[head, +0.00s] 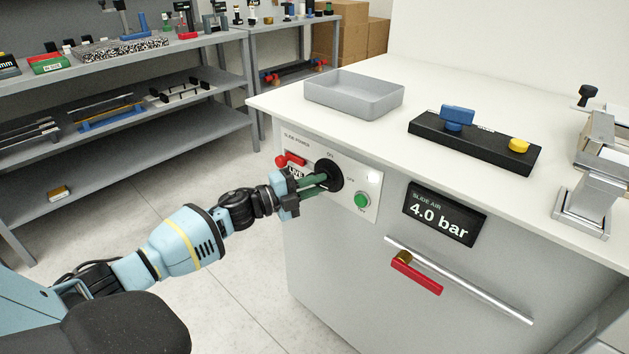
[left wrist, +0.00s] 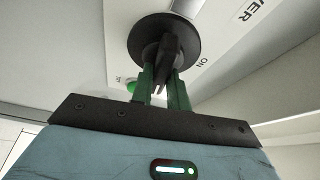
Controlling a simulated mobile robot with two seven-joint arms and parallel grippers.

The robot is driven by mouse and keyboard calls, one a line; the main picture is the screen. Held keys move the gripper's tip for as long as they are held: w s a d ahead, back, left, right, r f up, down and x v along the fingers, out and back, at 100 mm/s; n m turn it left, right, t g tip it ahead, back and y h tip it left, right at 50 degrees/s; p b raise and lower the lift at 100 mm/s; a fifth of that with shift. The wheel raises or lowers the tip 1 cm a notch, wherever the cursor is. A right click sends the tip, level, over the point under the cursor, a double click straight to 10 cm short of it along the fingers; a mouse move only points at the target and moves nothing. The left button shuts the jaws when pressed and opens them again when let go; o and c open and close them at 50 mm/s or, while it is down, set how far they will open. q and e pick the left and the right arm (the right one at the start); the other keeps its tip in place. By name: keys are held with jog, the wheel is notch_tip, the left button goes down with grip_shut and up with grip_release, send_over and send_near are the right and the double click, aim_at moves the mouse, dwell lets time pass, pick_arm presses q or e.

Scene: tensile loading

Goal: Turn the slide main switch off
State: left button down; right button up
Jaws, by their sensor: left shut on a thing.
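The slide main switch (head: 333,170) is a black rotary switch on a white "SLIDE POWER" panel (head: 375,180) at the front left of the cabinet. The ON mark is above it and the OFF mark to its right in the head view. My left gripper (head: 318,182) has its green fingers shut on the switch handle. In the left wrist view the black handle (left wrist: 168,62) sits between the two green fingers (left wrist: 165,85), in front of the round black disc (left wrist: 143,38). Which mark the handle points to is unclear. My right gripper is out of view.
A green button (head: 362,201) is right of the switch, and a red piece (head: 289,160) with a "LIVE" tag is at its left. A grey tray (head: 345,98) stands above.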

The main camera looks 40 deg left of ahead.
pick_arm(q)
jog(key=shift+m+g+p, duration=0.3)
jog(key=shift+m, duration=0.3)
jog(key=c, duration=1.4)
grip_release()
jog(key=shift+o, duration=0.2)
jog(key=v, duration=0.7)
jog(key=shift+s, duration=0.4)
jog(key=shift+a, duration=0.1)
